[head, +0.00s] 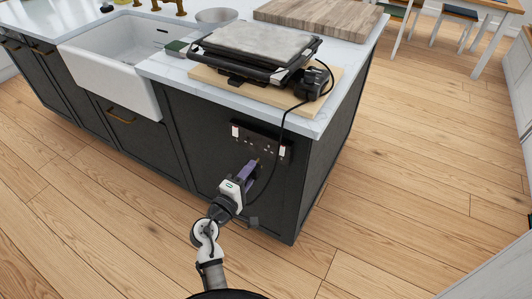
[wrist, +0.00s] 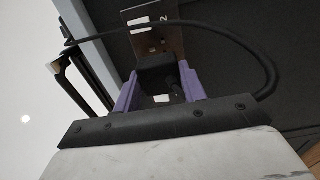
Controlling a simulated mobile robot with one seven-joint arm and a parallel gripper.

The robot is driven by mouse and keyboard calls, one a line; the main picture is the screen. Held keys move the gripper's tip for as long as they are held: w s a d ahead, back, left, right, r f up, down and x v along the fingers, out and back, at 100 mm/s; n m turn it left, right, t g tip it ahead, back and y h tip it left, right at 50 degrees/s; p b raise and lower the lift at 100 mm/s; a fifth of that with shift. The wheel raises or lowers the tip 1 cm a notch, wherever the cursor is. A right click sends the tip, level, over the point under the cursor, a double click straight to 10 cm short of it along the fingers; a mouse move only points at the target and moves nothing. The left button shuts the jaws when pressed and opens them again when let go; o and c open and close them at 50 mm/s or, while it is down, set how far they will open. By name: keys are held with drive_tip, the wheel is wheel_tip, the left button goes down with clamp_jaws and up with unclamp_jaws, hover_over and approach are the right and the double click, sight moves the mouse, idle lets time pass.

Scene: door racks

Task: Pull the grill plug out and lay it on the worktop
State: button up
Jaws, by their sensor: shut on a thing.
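My gripper (head: 252,167) is low in front of the island's dark end panel, its purple fingers shut on the black grill plug (wrist: 156,76). The plug sits between the fingertips in the wrist view, close in front of the socket plate (wrist: 150,22). I cannot tell whether its pins are in the socket. The plate shows in the head view (head: 262,143) just above the fingertips. A black cable (head: 280,135) hangs from the grill (head: 258,48) past the worktop edge and loops beside the gripper. The grill stands on a wooden board on the white marble worktop (head: 163,69).
The wooden board (head: 296,103) fills much of the near worktop corner. The white sink (head: 105,65) is at left. Bare marble lies along the front edge.

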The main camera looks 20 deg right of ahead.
drive_tip(key=shift+s+a, duration=0.4)
drive_tip(key=shift+a, duration=0.1)
wheel_tip(320, 180, up, 21)
drive_tip(key=p, duration=1)
drive_tip(key=shift+p, duration=0.4)
idle(0.9)
drive_tip(key=w+a+b, duration=0.4)
drive_tip(key=w+a, duration=0.7)
drive_tip(key=w, duration=0.3)
drive_tip(key=w+a+b, duration=0.5)
drive_tip(key=w+a, duration=0.6)
drive_tip(key=w, duration=0.4)
drive_tip(key=shift+a, duration=0.25)
idle(1.9)
